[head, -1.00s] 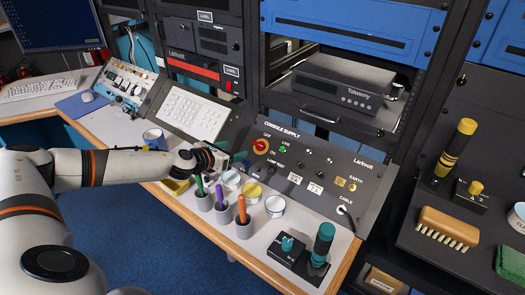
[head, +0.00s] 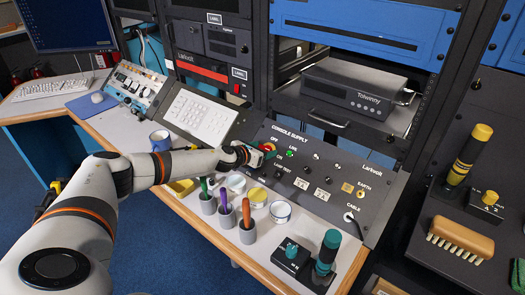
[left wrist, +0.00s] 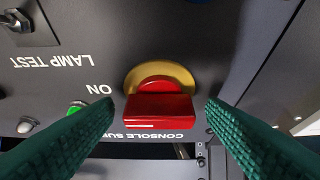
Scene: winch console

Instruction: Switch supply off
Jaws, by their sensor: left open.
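The red supply switch knob (left wrist: 160,103) sits on a yellow round plate (left wrist: 160,72) on the grey console panel. In the head view the red knob (head: 268,146) is partly covered by my left gripper (head: 262,155). The "ON" label (left wrist: 99,89) is beside the switch, and the "OFF" label (head: 274,139) shows in the head view. I cannot tell which label the knob points to. The green "LIVE" lamp (head: 290,154) looks lit. In the left wrist view my left gripper (left wrist: 160,115) is open, its green-padded fingers on either side of the knob with gaps. My right gripper is not in view.
The panel carries several toggles, an earth terminal (head: 361,190) and a cable socket (head: 349,217). Pen cups (head: 227,220) and tape rolls stand on the desk below. A sloped keypad (head: 199,112) is left of the panel. A teal-topped handle (head: 328,250) stands at the desk's front right.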

